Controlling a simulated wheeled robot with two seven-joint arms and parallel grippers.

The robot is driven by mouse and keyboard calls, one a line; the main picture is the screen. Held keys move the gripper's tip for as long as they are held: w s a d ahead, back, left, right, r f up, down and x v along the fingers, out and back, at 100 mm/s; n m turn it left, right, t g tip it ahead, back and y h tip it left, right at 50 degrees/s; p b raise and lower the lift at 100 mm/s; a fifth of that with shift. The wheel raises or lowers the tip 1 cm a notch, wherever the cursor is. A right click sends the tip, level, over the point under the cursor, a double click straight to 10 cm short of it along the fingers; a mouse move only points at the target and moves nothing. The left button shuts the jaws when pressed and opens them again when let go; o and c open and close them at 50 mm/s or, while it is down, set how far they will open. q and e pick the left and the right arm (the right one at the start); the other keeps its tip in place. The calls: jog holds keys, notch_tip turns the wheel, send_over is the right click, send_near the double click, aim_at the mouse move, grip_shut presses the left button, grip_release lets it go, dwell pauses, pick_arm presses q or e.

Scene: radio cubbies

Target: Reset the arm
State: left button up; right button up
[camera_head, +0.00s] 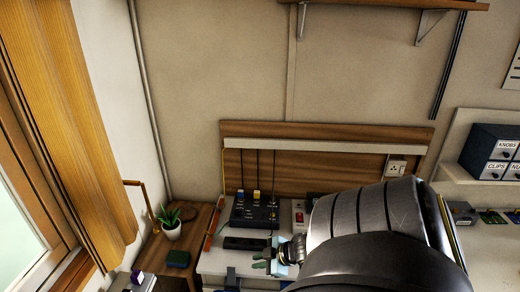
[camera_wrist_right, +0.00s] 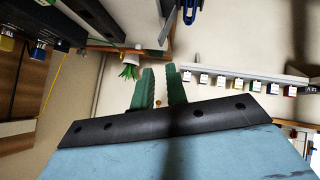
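My right arm fills the lower right of the head view as a large dark and grey shape. My right gripper (camera_head: 262,262) has green fingers and sits over the white worktop, close to a black box with knobs (camera_head: 256,210). In the right wrist view its two green fingers (camera_wrist_right: 160,82) stand a little apart with nothing held between them. The background shows through the gap. The arm hides the worktop behind it. My left gripper cannot be made out in the head view.
A potted plant (camera_head: 171,222) and a green sponge-like block (camera_head: 178,258) are on a wooden surface at left. A wooden backboard (camera_head: 320,165) with a wall socket (camera_head: 396,167) stands behind. A shelf with dark labelled drawers (camera_head: 490,152) is at right.

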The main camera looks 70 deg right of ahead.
jog(key=shift+s, duration=0.1)
dwell(0.6)
jog(key=a+m+g, duration=0.1)
jog(key=a+g, duration=0.2)
jog(key=a, duration=1.8)
jog(key=s+a+r+m+g, duration=0.2)
jog(key=s+a+r+g, duration=0.15)
jog(key=a+r, duration=0.85)
jog(key=s+f+b, duration=0.3)
jog(key=f+b, duration=0.6)
jog(key=f, duration=2.4)
jog(key=s+d+f+g+b, duration=0.1)
jog(key=s+f+b, duration=0.2)
jog(key=s+f, duration=0.5)
jog(key=s+d+f+g+b, duration=0.1)
jog(key=s+f+b, duration=0.3)
jog(key=s+f, duration=0.4)
notch_tip(320, 180, down, 5)
jog(key=shift+s+d+f, duration=0.15)
jog(key=shift+d, duration=0.65)
